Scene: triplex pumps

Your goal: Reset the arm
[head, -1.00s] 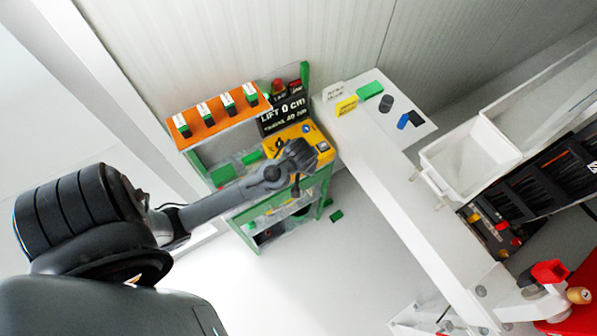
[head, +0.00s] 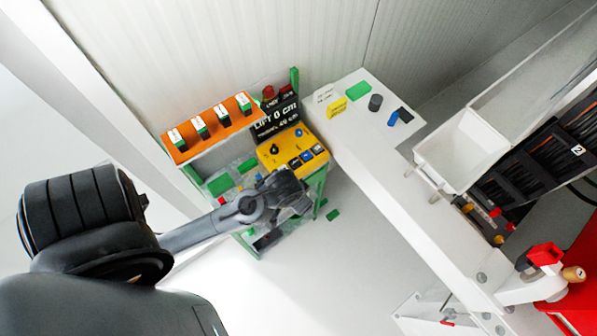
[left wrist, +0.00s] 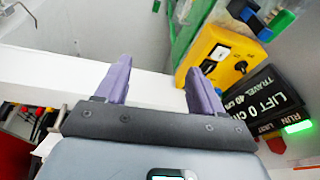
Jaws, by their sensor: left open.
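My left arm comes in from the left in the head view, and its gripper (head: 302,196) hangs in front of the green cart, just below the yellow control box (head: 293,149). In the left wrist view the two purple fingers of this gripper (left wrist: 158,88) stand wide apart with nothing between them. The yellow control box (left wrist: 212,52) with a black knob is beyond the right finger there. The black sign reading "LIFT 0 CM" (left wrist: 262,98) is at the right, near that finger. Whether the finger touches anything cannot be told. My right gripper does not show.
A white bench (head: 390,195) at the right bears a yellow block (head: 337,107), a green block (head: 358,91) and small parts. A white bin (head: 461,149) stands farther right.

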